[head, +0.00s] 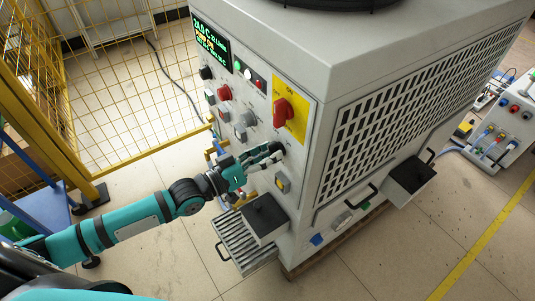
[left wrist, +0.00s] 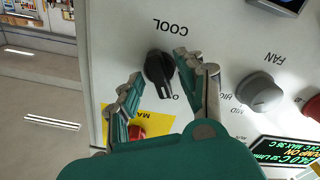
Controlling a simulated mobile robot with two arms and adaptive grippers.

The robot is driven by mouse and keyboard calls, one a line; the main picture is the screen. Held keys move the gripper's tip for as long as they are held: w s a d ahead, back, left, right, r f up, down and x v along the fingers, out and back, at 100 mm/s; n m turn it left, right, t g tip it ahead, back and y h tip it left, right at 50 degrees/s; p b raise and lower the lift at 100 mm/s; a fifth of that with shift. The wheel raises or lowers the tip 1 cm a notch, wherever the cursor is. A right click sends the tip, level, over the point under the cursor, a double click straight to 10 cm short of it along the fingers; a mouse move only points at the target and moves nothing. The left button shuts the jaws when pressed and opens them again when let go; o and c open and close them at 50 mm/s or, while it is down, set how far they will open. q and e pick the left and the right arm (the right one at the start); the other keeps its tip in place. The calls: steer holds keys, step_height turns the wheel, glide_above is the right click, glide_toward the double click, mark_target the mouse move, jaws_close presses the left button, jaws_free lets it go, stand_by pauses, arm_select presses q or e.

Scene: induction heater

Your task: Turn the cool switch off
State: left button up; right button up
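The cool switch is a black rotary knob (left wrist: 160,76) under the label COOL, which reads upside down in the left wrist view. Its pointer ridge runs up and down in that picture. In the head view the knob (head: 277,147) is partly hidden by my left gripper (head: 268,159), at the lower right of the machine's front panel. In the left wrist view my left gripper (left wrist: 157,69) is open, with one finger on each side of the knob. The right finger is close to it; I cannot tell whether it touches. My right gripper is out of view.
A red switch on a yellow plate (head: 298,120) sits above the knob. A grey FAN knob (left wrist: 260,92) is beside it. A yellow button (head: 283,184) and a black-topped box (head: 265,216) are below. A yellow mesh fence (head: 130,100) stands left.

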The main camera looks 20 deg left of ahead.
arm_select(q)
steer(key=shift+c, duration=0.3)
jaws_close()
steer(key=shift+r+m+p, duration=0.15)
steer(key=shift+m+p, duration=0.35)
steer(key=shift+m, duration=0.2)
steer(key=m, duration=0.2)
steer(key=shift+m+p, duration=0.3)
steer(key=shift+p, duration=0.1)
jaws_free()
steer(key=shift+o, duration=0.3)
steer(key=v, duration=1.2)
